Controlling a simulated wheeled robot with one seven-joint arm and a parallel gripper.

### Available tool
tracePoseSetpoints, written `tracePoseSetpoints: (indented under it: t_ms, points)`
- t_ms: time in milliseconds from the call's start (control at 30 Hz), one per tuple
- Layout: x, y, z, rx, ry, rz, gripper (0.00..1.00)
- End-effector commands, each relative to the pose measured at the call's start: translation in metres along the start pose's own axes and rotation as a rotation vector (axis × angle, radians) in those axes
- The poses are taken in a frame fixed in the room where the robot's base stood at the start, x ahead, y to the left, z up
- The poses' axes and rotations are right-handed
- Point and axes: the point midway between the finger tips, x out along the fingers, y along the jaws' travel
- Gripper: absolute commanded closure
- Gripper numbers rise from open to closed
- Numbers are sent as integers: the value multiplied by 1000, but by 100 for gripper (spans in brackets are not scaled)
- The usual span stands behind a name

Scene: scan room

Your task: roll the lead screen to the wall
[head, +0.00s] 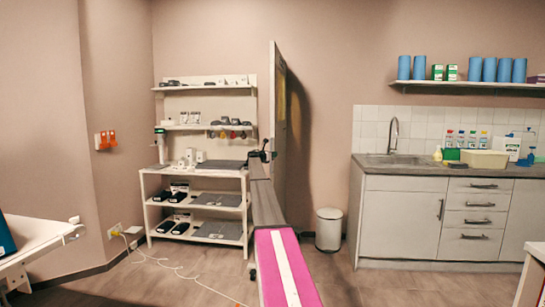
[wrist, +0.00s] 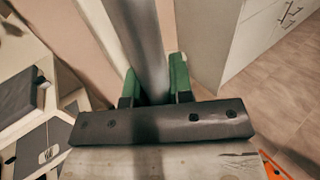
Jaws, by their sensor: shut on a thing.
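The lead screen (head: 273,90) appears as a tall, narrow upright panel seen nearly edge-on in the middle of the head view, with a yellow patch on its shaded face. It stands in front of the back wall, just right of the shelving; I cannot tell the exact gap. My gripper (head: 264,151) is at the screen's near edge at about mid height. In the wrist view the green fingers of my gripper (wrist: 155,88) are closed on both sides of a grey upright bar (wrist: 147,40), apparently the screen's handle or edge. The screen's lower part is hidden behind my arm.
A shelf unit (head: 193,205) stands left of the screen. A white bin (head: 329,229) stands to its right, before the sink cabinet (head: 400,220). A white cable (head: 170,265) lies on the floor at left. A table (head: 35,238) edges in at left.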

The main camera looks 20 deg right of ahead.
Motion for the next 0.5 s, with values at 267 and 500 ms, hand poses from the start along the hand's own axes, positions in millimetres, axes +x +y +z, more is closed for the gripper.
tracePoseSetpoints:
  t_ms: [267, 500]
  points:
    - [4, 4, 1, 0, -1, 7, 100]
    - [4, 4, 1, 1, -1, 6, 68]
